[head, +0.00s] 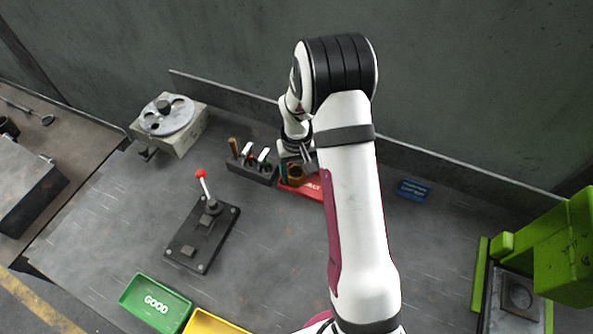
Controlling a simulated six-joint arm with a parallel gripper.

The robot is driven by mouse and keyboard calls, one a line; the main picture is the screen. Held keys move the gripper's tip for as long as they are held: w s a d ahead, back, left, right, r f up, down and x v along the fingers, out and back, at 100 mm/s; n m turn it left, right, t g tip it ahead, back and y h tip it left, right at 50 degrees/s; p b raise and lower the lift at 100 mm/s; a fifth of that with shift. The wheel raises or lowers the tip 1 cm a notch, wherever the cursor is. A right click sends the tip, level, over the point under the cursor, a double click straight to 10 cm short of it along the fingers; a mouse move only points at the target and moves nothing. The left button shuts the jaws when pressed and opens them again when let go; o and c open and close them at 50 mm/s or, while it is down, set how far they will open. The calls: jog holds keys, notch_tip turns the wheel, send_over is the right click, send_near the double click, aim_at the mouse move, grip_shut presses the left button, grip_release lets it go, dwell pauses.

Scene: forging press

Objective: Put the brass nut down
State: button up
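The brass nut (296,173) shows as a small brownish ring with a dark hole, at the back middle of the bench in the head view. My gripper (297,165) is right at the nut, with its fingers around it, and looks shut on it. The nut is over the red tray or block (314,188) with white lettering. My arm hides part of this red thing, and I cannot tell whether the nut touches it.
A tool rack (252,171) stands close to the left of my gripper. A red-knobbed lever (203,188), a grey turntable unit (181,138), a green GOOD tray (155,303) and a yellow tray (213,323) are further left. A blue plate (413,190) and green press (565,250) are right.

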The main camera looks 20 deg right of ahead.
notch_tip(320, 180, up, 12)
jog(key=s+a+r+m, duration=0.1)
jog(key=s+a+r, duration=0.25)
jog(key=s, duration=0.35)
jog(key=s+a+r+m, duration=0.1)
jog(key=s+a+r, duration=0.2)
jog(key=s+r, duration=0.3)
jog(key=s+a+m+y, duration=0.1)
jog(key=s+a, duration=0.1)
jog(key=s, duration=0.5)
jog(key=s+a+f+m, duration=0.1)
jog(key=s+a, duration=0.1)
jog(key=s, duration=0.6)
jog(key=shift+y, duration=0.4)
jog(key=shift+f, duration=0.1)
